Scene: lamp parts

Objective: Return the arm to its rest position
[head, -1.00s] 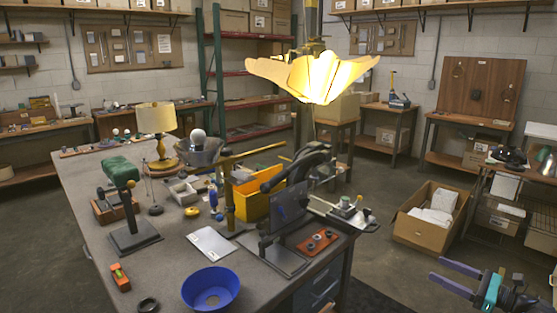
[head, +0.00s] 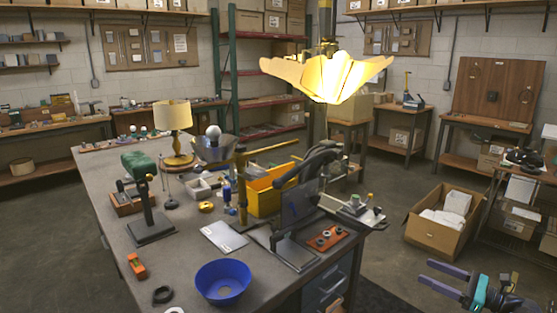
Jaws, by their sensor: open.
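My gripper (head: 436,280) is at the lower right of the head view. Its two dark purple fingers point left and stand apart, with nothing between them. It is over the floor area to the right of the workbench (head: 95,190), clear of the bench. A lit lamp with a pale scalloped shade (head: 328,80) hangs above the far right part of the bench. A small table lamp with a cream shade (head: 172,116) stands at the bench's far side.
A blue bowl (head: 222,282) sits at the bench's near edge. A yellow bin (head: 264,196) stands mid-bench. An open cardboard box (head: 432,234) is on the floor behind my gripper. A side table with papers (head: 518,192) is at the right. Bare floor lies between bench and box.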

